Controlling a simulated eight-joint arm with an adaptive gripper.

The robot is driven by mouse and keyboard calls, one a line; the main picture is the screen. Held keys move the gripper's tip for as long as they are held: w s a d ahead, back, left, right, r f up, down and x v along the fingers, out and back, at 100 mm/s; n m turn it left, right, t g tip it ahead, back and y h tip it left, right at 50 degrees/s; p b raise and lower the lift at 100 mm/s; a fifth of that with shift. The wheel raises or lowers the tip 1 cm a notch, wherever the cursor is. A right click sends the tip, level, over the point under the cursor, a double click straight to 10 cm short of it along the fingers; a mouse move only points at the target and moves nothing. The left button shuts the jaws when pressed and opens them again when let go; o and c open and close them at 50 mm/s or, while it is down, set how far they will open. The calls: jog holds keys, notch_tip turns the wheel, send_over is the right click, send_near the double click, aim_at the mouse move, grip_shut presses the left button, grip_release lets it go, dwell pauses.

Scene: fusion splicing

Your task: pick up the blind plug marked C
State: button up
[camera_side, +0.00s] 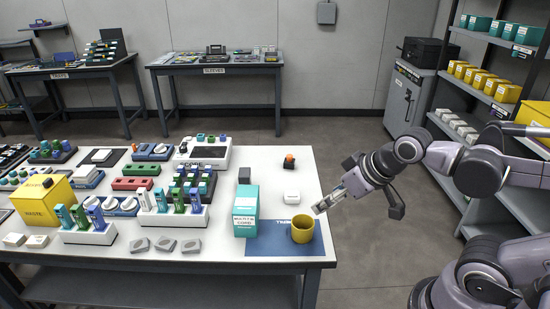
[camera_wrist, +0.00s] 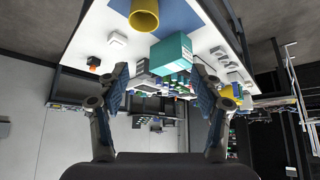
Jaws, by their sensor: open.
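No blind plug with a readable C can be made out in either view; labels on the small parts are too small to read. Several small green, blue and white parts stand in racks (camera_side: 90,234) on the left and middle of the white table (camera_side: 268,170). My gripper (camera_side: 319,209) is in the air at the table's right edge, close to the yellow cup (camera_side: 302,230). In the wrist view my gripper (camera_wrist: 161,72) shows its two fingers wide apart with nothing held between them. The yellow cup also shows there (camera_wrist: 144,18), with the picture upside down.
A teal box (camera_side: 246,212) stands beside the blue mat (camera_side: 262,246) under the cup. A white box (camera_side: 291,197), an orange-topped item (camera_side: 289,161) and a dark block (camera_side: 244,175) are nearby. A yellow waste bin (camera_side: 40,203) stands at left. Shelves (camera_side: 486,85) are at right.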

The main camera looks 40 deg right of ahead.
jog(key=shift+r, duration=0.1)
jog(key=w+d+r+m+h, duration=0.1)
jog(key=w+d+r+m, duration=0.25)
jog(key=w, duration=0.55)
jog(key=m+g+h, duration=0.4)
jog(key=m, duration=0.4)
send_over(289, 159)
jog(key=s+a, duration=0.3)
jog(key=a, duration=0.1)
notch_tip(289, 159, down, 13)
jog(key=x, duration=0.5)
jog(key=shift+w+d+f, duration=0.1)
jog(key=shift+w+f, duration=0.2)
jog(key=shift+f, duration=0.05)
jog(key=shift+x, duration=2.9)
jog(key=shift+s+f, duration=0.1)
jog(key=shift+s, duration=0.05)
jog(key=c, duration=1.3)
